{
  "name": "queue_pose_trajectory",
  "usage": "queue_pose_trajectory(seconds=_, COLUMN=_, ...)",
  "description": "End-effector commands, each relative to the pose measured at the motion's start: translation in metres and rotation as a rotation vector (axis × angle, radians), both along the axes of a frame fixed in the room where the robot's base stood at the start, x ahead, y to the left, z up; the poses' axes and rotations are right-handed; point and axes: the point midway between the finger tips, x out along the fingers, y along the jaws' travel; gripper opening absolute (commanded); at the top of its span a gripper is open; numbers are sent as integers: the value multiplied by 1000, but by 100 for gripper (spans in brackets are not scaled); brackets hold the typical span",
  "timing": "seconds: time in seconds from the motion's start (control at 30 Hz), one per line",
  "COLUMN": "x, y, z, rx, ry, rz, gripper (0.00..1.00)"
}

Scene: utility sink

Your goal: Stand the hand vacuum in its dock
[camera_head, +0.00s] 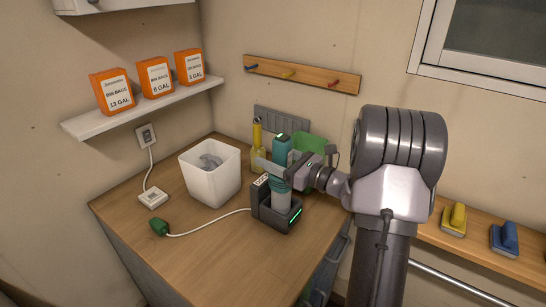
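The hand vacuum (281,148) is teal with a greyer lower part and stands upright at the counter's right side. Its lower end is in or directly above the black dock (264,212); the front wall hides the bottom, so I cannot tell if it is fully seated. A green light strip shows on the dock. My gripper (274,170) reaches in from the right at the vacuum's mid-height, one finger crossing in front of it. The other finger is mostly hidden, so I cannot tell whether the fingers press on the vacuum.
A white bin (211,178) stands left of the dock. A white cable with a green plug (159,227) lies on the wooden counter (215,255). A yellow bottle (258,150) and a green container (310,143) stand behind. The counter's front is mostly clear.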

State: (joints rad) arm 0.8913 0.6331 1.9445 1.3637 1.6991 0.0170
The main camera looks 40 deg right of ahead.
Motion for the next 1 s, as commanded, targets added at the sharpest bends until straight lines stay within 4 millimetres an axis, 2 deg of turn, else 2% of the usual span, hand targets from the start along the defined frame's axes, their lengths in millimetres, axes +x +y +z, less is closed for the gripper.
queue_pose_trajectory(seconds=0.27, x=-1, y=-1, z=5, rx=0, ry=0, rz=-1, gripper=64)
queue_pose_trajectory(seconds=0.37, x=-20, y=-8, z=4, rx=2, ry=2, rz=-4, gripper=64)
queue_pose_trajectory(seconds=0.6, x=-84, y=-30, z=3, rx=2, ry=2, rz=-4, gripper=64)
queue_pose_trajectory(seconds=0.7, x=-102, y=-36, z=1, rx=2, ry=1, rz=-3, gripper=64)
queue_pose_trajectory(seconds=0.83, x=-113, y=-40, z=0, rx=1, ry=0, rz=-1, gripper=64)
queue_pose_trajectory(seconds=1.0, x=-114, y=-40, z=-1, rx=0, ry=0, rz=0, gripper=64)
